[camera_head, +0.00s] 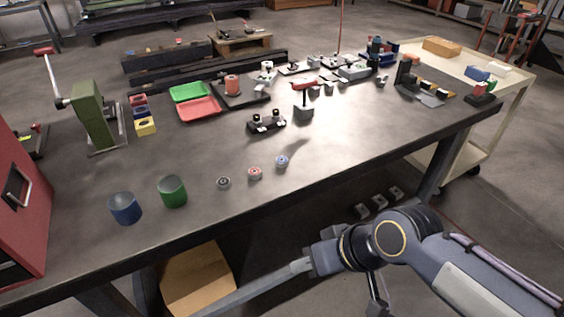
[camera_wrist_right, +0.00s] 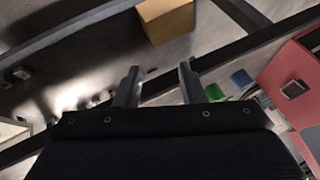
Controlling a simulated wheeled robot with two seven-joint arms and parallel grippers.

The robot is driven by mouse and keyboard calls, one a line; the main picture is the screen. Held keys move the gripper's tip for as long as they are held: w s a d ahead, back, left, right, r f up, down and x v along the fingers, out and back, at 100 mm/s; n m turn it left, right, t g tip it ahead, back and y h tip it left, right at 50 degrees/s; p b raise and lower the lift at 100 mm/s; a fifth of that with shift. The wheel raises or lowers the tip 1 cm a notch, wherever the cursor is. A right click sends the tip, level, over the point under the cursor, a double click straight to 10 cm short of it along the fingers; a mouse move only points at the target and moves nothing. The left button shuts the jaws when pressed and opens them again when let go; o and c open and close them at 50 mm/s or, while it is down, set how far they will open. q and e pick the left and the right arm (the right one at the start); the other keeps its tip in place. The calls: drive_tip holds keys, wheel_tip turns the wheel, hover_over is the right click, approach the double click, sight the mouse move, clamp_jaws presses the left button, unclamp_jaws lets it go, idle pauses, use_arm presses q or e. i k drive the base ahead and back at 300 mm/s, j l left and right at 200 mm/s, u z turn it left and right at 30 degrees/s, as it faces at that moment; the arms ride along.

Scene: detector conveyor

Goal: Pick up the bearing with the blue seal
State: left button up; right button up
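The bearing with the blue seal (camera_head: 282,161) stands on the dark table near its front edge, at the right end of a short row. Next to it are a bearing with a red seal (camera_head: 255,173) and one with a dark seal (camera_head: 223,182). My right gripper (camera_head: 305,264) is below and in front of the table edge, apart from the bearings and pointing left. In the right wrist view its two fingers (camera_wrist_right: 159,75) stand apart with nothing between them. My left gripper is not in view.
Blue (camera_head: 125,208) and green (camera_head: 173,191) cans stand left of the bearings. A red cabinet (camera_head: 22,200) is at far left. The table's front edge lies between my right gripper and the bearings. A cardboard box (camera_head: 198,283) is under the table. The tabletop right of the bearings is clear.

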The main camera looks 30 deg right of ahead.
sight(281, 161)
drive_tip(key=i+l+u, duration=0.15)
drive_tip(key=l, duration=0.2)
drive_tip(key=i+l+u, duration=0.15)
drive_tip(key=l, duration=0.25)
drive_tip(key=i+l+u, duration=0.15)
drive_tip(key=l, duration=0.25)
drive_tip(key=i, duration=0.05)
